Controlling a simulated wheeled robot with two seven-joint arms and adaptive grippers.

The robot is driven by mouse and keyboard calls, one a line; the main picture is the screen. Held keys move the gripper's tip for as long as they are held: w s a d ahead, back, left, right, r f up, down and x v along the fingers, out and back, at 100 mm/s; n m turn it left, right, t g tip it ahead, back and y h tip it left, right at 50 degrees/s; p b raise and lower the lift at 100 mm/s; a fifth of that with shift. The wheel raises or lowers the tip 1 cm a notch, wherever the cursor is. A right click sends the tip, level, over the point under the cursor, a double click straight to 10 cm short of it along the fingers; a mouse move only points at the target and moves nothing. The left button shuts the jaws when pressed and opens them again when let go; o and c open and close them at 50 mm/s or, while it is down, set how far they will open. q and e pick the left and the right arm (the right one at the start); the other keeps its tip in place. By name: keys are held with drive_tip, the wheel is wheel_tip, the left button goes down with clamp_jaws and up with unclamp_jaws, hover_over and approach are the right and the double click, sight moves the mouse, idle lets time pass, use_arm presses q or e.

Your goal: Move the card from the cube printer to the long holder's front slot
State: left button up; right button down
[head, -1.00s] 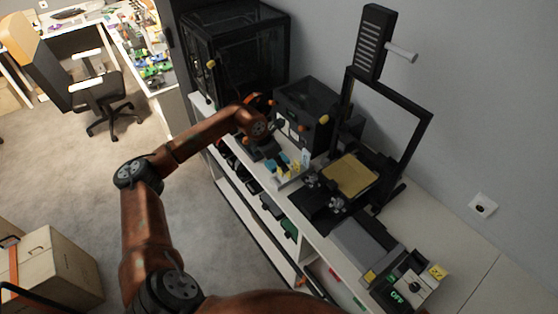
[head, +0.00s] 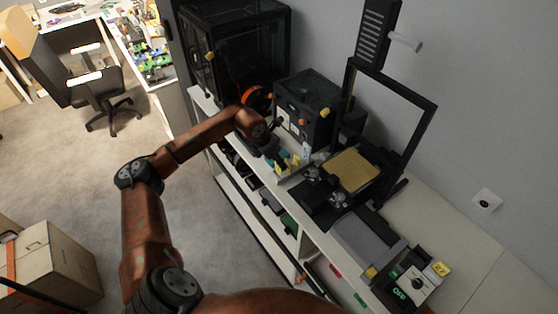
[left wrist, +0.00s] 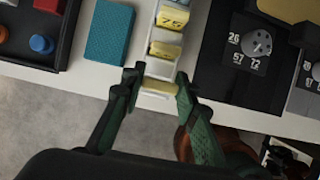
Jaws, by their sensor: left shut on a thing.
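The cube printer (head: 305,105) is a dark box on the white shelf in the head view. The long holder (left wrist: 157,30) is a narrow white rack in the left wrist view, with yellow cards, one marked 75 (left wrist: 172,20), standing in it. My left gripper (left wrist: 159,77) is shut on a yellow card (left wrist: 160,86) at the holder's near end, by the shelf edge. I cannot tell whether that card is seated in the slot or just above it. In the head view my left gripper (head: 272,150) is small and partly hidden by its wrist. My right gripper is out of view.
A teal block (left wrist: 110,32) lies left of the holder, with a dark tray (left wrist: 45,40) beyond it. The open-frame printer (head: 352,172) with a gold bed stands to the right. A grey box with a green OFF display (head: 398,293) sits farther along.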

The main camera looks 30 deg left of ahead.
sight(278, 172)
use_arm(q)
drive_tip(key=shift+f, duration=0.1)
idle(0.6)
drive_tip(key=shift+f+b, duration=0.55)
drive_tip(key=shift+f, duration=0.1)
drive_tip(key=shift+f+b, duration=0.65)
drive_tip(key=shift+f, duration=0.4)
drive_tip(key=o, duration=0.9)
drive_tip(key=shift+r, duration=0.1)
drive_tip(key=v, duration=1.2)
drive_tip(key=shift+s, duration=0.1)
